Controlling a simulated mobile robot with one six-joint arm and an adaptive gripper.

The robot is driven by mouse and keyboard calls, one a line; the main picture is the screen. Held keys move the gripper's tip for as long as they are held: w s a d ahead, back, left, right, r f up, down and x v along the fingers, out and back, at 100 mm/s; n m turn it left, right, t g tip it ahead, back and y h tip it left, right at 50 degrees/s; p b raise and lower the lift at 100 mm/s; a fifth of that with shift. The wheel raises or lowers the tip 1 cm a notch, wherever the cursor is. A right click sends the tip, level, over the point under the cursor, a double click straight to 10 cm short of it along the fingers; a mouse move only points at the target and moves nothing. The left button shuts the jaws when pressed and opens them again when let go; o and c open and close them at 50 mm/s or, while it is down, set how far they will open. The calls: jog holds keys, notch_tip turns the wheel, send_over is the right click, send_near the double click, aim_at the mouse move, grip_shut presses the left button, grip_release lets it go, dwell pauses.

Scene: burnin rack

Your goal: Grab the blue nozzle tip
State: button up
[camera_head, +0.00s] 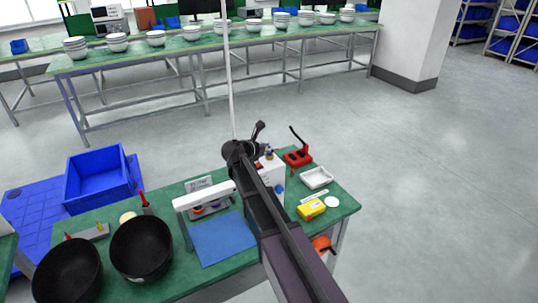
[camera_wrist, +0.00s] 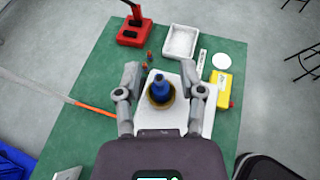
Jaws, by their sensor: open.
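The blue nozzle tip (camera_wrist: 159,86) stands upright in a brass-coloured ring on top of a white box (camera_wrist: 178,128) in the wrist view. My gripper (camera_wrist: 160,74) is open, with one finger to the left and one to the right of the nozzle tip. Clear gaps show on both sides, and nothing is held. In the head view, the white box (camera_head: 272,181) is partly behind my arm, and the small nozzle tip (camera_head: 269,153) shows near its top. My gripper's height above it is hard to tell.
The green table (camera_head: 342,197) also holds a red stand (camera_head: 298,157), a white tray (camera_head: 317,177), a yellow box (camera_head: 311,209) and a white disc (camera_head: 332,202). Two black bowls (camera_head: 141,249) and a white frame over a blue mat (camera_head: 222,238) stand left of my arm.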

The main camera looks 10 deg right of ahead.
jog(key=shift+c, duration=0.2)
grip_shut()
jog(key=shift+r, duration=0.1)
notch_tip(320, 180, up, 3)
jog(key=p, duration=0.2)
jog(key=shift+f+p, duration=0.2)
jog(key=shift+p, duration=0.2)
jog(key=s+r+p, duration=0.2)
jog(key=s, duration=1.4)
jog(key=shift+d, duration=0.45)
